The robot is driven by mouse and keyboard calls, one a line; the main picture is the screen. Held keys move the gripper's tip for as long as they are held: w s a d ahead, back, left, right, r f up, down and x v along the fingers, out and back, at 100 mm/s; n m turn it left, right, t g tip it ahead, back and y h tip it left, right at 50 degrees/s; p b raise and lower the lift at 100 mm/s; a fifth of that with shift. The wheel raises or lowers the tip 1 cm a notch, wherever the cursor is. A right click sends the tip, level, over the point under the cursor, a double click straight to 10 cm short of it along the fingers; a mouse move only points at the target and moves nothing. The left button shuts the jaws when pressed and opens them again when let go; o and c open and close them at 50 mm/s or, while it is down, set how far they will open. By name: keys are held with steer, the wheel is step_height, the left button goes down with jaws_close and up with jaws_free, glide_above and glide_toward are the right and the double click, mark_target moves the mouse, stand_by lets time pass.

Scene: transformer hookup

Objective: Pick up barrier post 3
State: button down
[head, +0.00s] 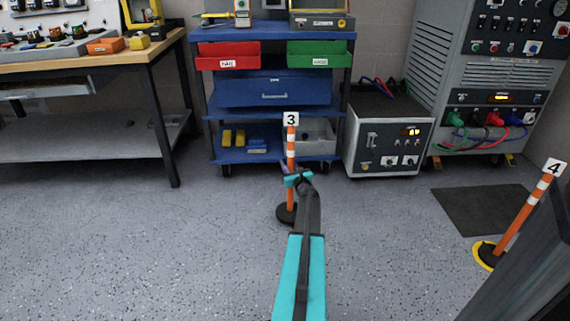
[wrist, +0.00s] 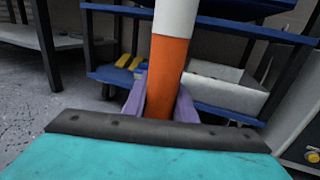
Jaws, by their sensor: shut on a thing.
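Barrier post 3 (head: 291,146) is an orange post with white bands, a "3" sign on top and a round black base (head: 287,213) on the floor area in front of the blue cart. My gripper (head: 297,180) is shut on the post's shaft around its middle. In the wrist view the post (wrist: 166,75) stands between the two purple fingers (wrist: 159,100) and looks close to upright. I cannot tell whether the base touches the floor. Part of the base is hidden behind my arm.
A blue cart (head: 273,119) with red and green bins stands behind the post. A grey power unit (head: 388,140) is right of it. Barrier post 4 (head: 522,213) stands at the right by a dark mat (head: 482,217). A workbench (head: 95,61) is at the left. The left floor is clear.

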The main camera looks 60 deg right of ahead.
steer(key=s+a+r+p, duration=0.1)
steer(key=s+p, duration=0.3)
steer(key=s, duration=1)
steer(key=shift+s+a+r, duration=0.25)
steer(key=shift+r, duration=0.1)
